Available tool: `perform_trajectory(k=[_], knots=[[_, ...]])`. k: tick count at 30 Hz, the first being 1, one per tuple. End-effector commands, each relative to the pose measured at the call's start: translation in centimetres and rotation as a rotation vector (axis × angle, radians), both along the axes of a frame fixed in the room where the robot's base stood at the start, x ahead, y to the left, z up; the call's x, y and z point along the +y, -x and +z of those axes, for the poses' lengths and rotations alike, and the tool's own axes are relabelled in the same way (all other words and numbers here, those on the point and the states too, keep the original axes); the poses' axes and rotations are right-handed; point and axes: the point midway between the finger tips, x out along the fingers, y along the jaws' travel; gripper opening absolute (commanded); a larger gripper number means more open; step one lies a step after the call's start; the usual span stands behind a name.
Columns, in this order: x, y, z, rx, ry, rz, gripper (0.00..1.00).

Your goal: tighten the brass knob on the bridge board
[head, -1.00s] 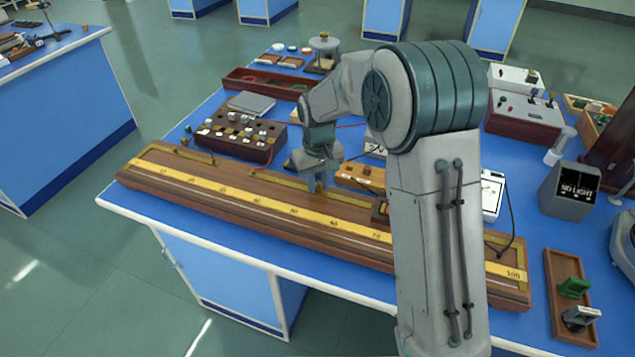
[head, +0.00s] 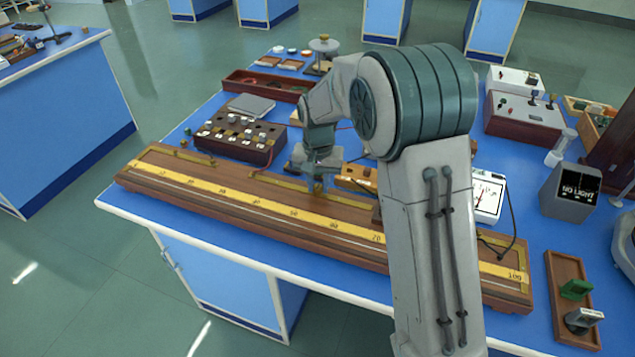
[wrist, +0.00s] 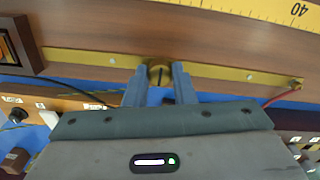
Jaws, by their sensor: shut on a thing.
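The bridge board (head: 250,222) is a long wooden board with a yellow scale, lying along the front of the blue bench. The brass knob (wrist: 158,72) sits on a brass strip (wrist: 225,74) on the board, with a dark slot across its top. My gripper (wrist: 160,82) is shut on the knob, one blue finger on each side. In the head view my gripper (head: 318,186) points down at the middle of the board, and the knob is mostly hidden by the fingers there.
A dark resistance box (head: 238,138) with several plugs stands behind the board. A red wire (wrist: 285,95) meets the brass strip's end. A white meter (head: 488,197) and a grey display box (head: 570,190) stand at the right. A wooden tray (head: 566,270) lies at the bench's right front.

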Motion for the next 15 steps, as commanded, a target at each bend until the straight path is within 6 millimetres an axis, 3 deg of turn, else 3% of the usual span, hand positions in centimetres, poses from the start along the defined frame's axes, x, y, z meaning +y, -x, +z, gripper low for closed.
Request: perform_trajectory(k=[11,12,14,15], knots=[[0.07,-0.28,0.32,-0.011,-0.004,-0.005,0.00],[0.07,-0.28,0.32,-0.011,-0.004,-0.005,0.29],[0.07,-0.26,0.31,-0.010,-0.003,-0.005,0.45],[0.06,-0.23,0.28,-0.008,-0.003,-0.005,0.45]])
